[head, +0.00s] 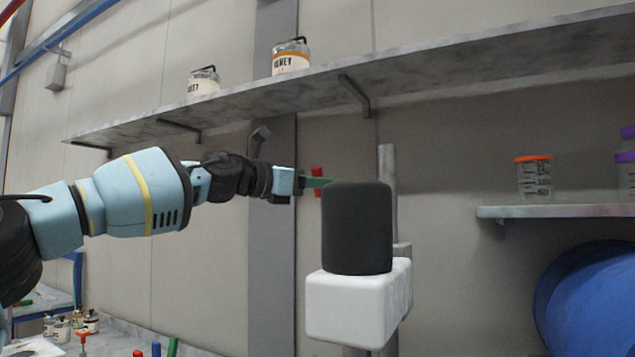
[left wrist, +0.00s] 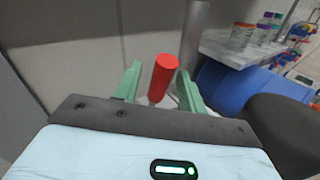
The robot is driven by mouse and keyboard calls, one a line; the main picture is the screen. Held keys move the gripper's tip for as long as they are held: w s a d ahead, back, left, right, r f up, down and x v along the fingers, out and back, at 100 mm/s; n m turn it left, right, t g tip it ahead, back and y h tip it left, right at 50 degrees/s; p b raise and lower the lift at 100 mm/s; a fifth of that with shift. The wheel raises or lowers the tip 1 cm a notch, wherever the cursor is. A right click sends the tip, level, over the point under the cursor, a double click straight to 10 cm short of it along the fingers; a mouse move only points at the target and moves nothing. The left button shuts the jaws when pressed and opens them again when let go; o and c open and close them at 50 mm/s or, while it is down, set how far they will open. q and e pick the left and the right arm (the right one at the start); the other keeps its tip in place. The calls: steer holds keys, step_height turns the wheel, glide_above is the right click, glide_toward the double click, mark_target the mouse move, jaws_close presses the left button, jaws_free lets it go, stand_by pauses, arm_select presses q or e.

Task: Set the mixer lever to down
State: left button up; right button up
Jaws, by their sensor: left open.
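The mixer has a black cylinder (head: 357,228) on a white block (head: 350,305), right of centre in the head view. Its lever has a red grip (head: 317,174), just left of the cylinder's top; the rest of the lever is hidden there. My left gripper (head: 315,183) is at the red grip, green fingers pointing right. In the left wrist view the red grip (left wrist: 163,76) stands slightly tilted between the two open fingers (left wrist: 158,80), with a pale stem below. Gaps show on both sides. My right gripper is out of view.
A long shelf (head: 420,75) with two labelled cans (head: 291,58) runs above my left arm. A lower shelf (head: 560,211) with jars (head: 534,179) and a blue drum (head: 590,300) are at the right. A grey post (head: 387,165) stands behind the mixer.

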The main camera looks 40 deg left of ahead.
arm_select(q)
steer(key=shift+w+d, duration=0.1)
steer(key=shift+w, duration=0.05)
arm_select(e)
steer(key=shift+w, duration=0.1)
arm_select(q)
steer(key=shift+c, duration=0.3)
steer(key=c, duration=0.7)
jaws_close()
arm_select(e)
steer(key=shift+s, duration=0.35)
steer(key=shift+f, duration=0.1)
